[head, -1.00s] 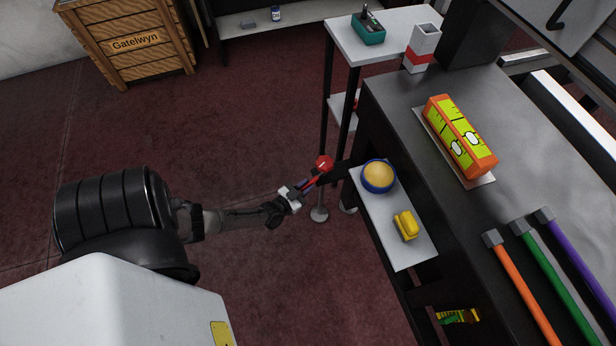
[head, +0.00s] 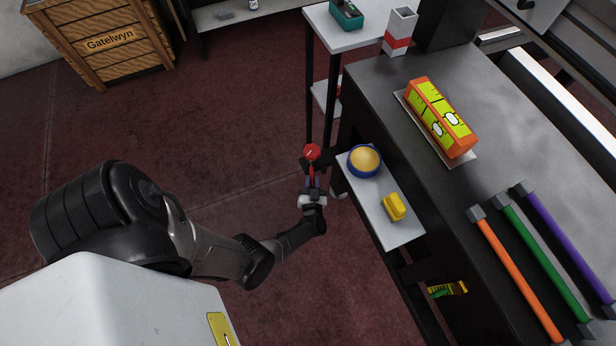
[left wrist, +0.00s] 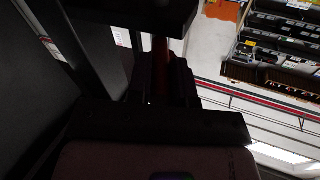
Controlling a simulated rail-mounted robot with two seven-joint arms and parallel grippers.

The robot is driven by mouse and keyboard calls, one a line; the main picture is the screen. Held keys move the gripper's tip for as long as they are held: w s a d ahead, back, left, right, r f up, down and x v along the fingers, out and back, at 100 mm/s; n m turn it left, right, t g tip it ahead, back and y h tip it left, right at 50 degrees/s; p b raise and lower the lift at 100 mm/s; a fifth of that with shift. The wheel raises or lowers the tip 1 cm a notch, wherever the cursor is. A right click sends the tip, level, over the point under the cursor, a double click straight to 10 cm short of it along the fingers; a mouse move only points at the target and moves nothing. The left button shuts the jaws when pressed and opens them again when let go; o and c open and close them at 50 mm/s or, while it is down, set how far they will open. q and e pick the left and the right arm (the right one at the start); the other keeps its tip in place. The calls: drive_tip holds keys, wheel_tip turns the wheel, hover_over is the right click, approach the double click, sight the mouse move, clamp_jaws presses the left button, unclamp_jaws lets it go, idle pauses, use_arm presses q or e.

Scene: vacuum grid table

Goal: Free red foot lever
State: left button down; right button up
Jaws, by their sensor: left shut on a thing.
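The red foot lever (head: 312,152) shows its round red knob in the head view, low beside the left side of the workbench. A short red shaft runs from the knob down toward my left gripper (head: 312,182). My left gripper is shut on the lever, with the knob just beyond its fingertips. In the left wrist view a dim red shaft (left wrist: 160,58) shows between the dark fingers (left wrist: 160,75); the exact contact is too dark to tell. The lever's lower end and mount are hidden. My right gripper is in neither view.
A small shelf (head: 405,238) holding a blue-rimmed bowl (head: 365,161) and a yellow object (head: 394,207) juts out right of the gripper. The workbench (head: 480,180) stands beyond. A side table's dark leg (head: 309,90) is behind. Open red floor (head: 230,120) lies left.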

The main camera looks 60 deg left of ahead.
use_arm(q)
drive_tip(key=shift+w+d+n+g, duration=0.1)
drive_tip(key=shift+w+n+g, duration=0.2)
drive_tip(key=shift+g, duration=0.2)
drive_tip(key=c, duration=1)
unclamp_jaws()
drive_tip(key=shift+c, duration=0.2)
drive_tip(key=shift+s, duration=0.1)
drive_tip(key=shift+d, duration=0.15)
